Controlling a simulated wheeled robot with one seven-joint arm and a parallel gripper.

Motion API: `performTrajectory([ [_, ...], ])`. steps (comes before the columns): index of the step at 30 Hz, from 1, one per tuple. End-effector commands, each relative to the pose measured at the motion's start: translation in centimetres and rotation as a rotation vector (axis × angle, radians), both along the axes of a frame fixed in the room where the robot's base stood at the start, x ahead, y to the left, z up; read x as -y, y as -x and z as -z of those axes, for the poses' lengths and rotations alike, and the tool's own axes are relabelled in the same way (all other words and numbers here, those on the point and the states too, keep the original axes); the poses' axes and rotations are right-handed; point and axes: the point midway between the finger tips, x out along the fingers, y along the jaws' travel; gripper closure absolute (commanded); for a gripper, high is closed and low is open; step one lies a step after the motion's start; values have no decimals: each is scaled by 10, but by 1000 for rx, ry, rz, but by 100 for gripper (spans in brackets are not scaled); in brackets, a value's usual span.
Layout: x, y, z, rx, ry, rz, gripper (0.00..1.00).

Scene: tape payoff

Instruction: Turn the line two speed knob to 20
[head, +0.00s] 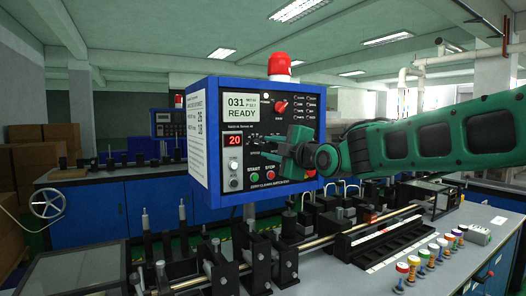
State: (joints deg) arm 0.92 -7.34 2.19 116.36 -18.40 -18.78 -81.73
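A blue control box (201,194) with a dark front panel stands in the middle of the head view. Its red number display (234,139) reads 20. A small silver knob (233,166) sits below the display, with another round fitting below that. A red knob (281,107) is higher on the panel, beside the screen (240,107) that reads READY. I cannot read which knob is labelled line two speed. My green gripper (262,148) reaches in from the right, in front of the panel just right of the red display. It hides part of the panel, and its finger gap is unclear.
A red beacon (279,65) tops the box. Green START (254,177) and red STOP (270,175) buttons sit below my gripper. The bench (443,262) carries rails, black fixtures and several coloured spools (402,271). A second panel (168,124) stands behind at left.

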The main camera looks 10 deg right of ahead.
Motion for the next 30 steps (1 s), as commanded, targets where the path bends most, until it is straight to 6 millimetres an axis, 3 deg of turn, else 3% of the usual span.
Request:
performTrajectory([
  [3, 7, 22, 0, 1, 0, 0, 72],
  [10, 16, 49, 1, -2, 0, 0, 72],
  [25, 20, 56, 3, -9, -2, 1, 72],
  [28, 30, 59, 17, -64, -26, 24, 72],
  [30, 47, 63, 37, -144, -64, 63, 72],
])
